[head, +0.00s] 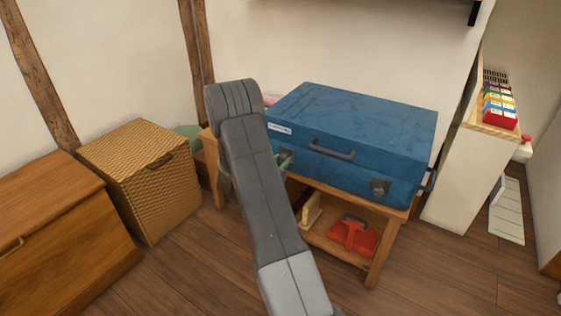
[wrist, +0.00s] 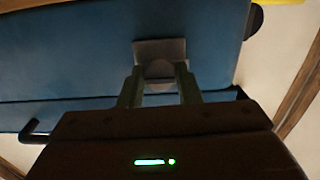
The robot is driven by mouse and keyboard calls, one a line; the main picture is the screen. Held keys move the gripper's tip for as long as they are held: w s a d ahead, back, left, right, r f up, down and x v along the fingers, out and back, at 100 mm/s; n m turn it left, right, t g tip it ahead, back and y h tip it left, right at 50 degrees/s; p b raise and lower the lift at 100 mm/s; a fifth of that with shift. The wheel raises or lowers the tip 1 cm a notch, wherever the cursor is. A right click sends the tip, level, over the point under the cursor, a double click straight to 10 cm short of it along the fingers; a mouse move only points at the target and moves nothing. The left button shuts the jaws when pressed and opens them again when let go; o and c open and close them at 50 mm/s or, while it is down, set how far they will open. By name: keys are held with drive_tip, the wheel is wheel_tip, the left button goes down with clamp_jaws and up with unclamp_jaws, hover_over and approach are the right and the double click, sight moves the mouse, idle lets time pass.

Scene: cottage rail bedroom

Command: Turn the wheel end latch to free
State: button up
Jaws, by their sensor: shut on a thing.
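A blue suitcase (head: 350,115) lies flat on a wooden bench, its front with a dark carry handle (head: 332,150) facing me. A metal latch (wrist: 158,49) on the suitcase sits between the fingertips of my gripper (wrist: 160,70) in the wrist view. The fingers are shut on its rounded part. A dark round piece, perhaps a wheel (wrist: 256,18), shows at the case's edge beyond this latch. In the head view my gripper (head: 285,160) is at the left of the case front, and my arm hides part of that end. Another latch (head: 380,186) is at the right, apart from my gripper.
The wooden bench (head: 376,247) has a lower shelf with a red object (head: 354,236) on it. A wicker chest (head: 145,180) and a wooden chest (head: 60,230) stand left. A white shelf unit (head: 455,175) is close at the right. Floor in front is open.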

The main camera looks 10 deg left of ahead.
drive_tip(key=o, duration=1)
drive_tip(key=shift+c, duration=0.2)
drive_tip(key=p+v, duration=0.2)
drive_tip(key=v, duration=1.1)
drive_tip(key=shift+s, duration=0.4)
drive_tip(key=shift+w, duration=0.1)
drive_tip(key=b+x, duration=0.2)
drive_tip(key=x, duration=1.1)
drive_tip(key=shift+w, duration=0.4)
drive_tip(key=shift+s, duration=0.1)
